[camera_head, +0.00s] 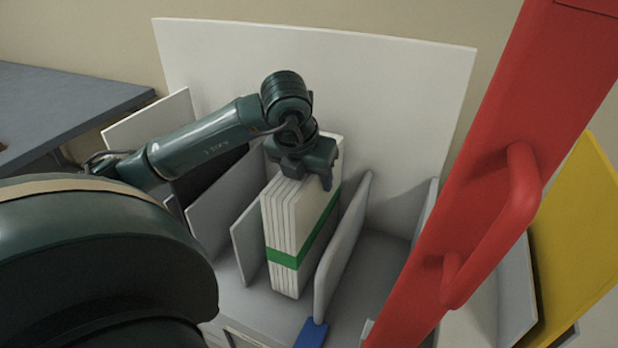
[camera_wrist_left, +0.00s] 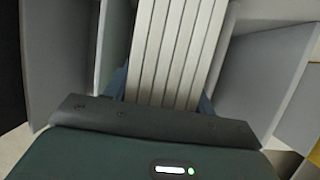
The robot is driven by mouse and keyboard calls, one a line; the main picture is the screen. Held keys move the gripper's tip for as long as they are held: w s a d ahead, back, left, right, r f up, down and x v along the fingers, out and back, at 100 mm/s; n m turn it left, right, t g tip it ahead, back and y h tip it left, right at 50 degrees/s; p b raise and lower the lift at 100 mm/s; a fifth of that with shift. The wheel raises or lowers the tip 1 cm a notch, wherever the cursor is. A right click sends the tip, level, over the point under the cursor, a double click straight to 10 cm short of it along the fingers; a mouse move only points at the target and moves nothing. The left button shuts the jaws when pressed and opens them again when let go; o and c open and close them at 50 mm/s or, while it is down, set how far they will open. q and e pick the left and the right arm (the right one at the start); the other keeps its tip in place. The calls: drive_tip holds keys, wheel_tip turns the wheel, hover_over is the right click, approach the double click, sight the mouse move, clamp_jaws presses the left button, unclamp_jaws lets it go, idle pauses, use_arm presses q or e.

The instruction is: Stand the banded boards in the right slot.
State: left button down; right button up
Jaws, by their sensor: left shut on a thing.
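The banded boards (camera_head: 294,230) are a stack of several white boards with a green band (camera_head: 302,250) around them. They stand nearly upright between two grey dividers, a left one (camera_head: 246,243) and a right one (camera_head: 342,248). I cannot tell whether their lower edge rests on the rack floor. My left gripper (camera_head: 305,170) reaches down from above and is shut on the top of the boards. In the left wrist view the boards (camera_wrist_left: 175,50) run between my fingers. My right gripper is not in view.
An empty bay (camera_head: 375,265) lies right of the boards, beyond the right divider. A blue tag (camera_head: 311,333) is at that divider's front. A red post with a handle (camera_head: 520,190) crosses the right side. A yellow board (camera_head: 578,230) stands behind it. A tall white panel (camera_head: 400,90) backs the rack.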

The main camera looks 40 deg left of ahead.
use_arm(q)
drive_tip(key=shift+f, duration=0.1)
drive_tip(key=c, duration=0.5)
unclamp_jaws()
drive_tip(key=p+v, duration=0.2)
drive_tip(key=v, duration=1)
